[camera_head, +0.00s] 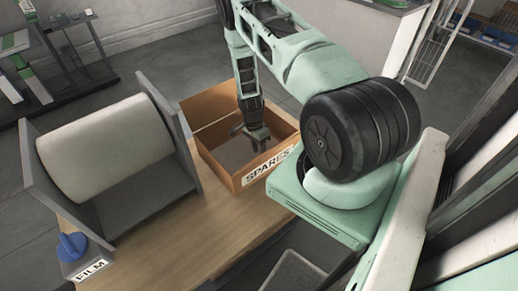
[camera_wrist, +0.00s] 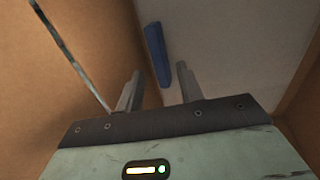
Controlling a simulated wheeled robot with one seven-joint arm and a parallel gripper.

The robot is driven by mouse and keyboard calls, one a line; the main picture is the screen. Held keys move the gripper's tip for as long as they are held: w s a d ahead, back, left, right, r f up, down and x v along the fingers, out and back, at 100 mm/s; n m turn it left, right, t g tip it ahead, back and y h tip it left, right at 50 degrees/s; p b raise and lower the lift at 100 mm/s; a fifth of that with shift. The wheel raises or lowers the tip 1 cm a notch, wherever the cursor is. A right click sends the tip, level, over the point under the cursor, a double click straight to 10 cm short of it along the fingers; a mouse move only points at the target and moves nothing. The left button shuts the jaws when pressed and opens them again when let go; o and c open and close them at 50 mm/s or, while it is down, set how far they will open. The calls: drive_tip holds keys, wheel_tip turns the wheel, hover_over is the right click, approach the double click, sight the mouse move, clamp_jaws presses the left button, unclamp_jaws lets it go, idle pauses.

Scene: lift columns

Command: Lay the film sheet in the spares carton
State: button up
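The spares carton (camera_head: 238,183) is an open brown box labelled SPARES on the wooden bench. My gripper (camera_head: 252,134) points down into it. In the wrist view its two fingers (camera_wrist: 157,90) stand apart with a gap between them, and I see nothing clamped there. A narrow blue piece (camera_wrist: 157,55) lies beyond the fingertips, against a flat grey surface (camera_wrist: 215,50). I cannot tell whether that surface is the film sheet or the carton's floor. A large pale roll (camera_head: 105,148) sits in a grey stand behind a FILM label.
A blue knob-like object (camera_head: 72,246) stands by the FILM label at the bench's front left corner. The stand's grey side panel (camera_head: 176,135) rises close to the carton's left. Bare bench top (camera_head: 190,235) lies in front of the carton.

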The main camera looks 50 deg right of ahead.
drive_tip(key=b+v, duration=0.2)
drive_tip(key=v, duration=1)
drive_tip(key=shift+r, duration=0.15)
idle(0.3)
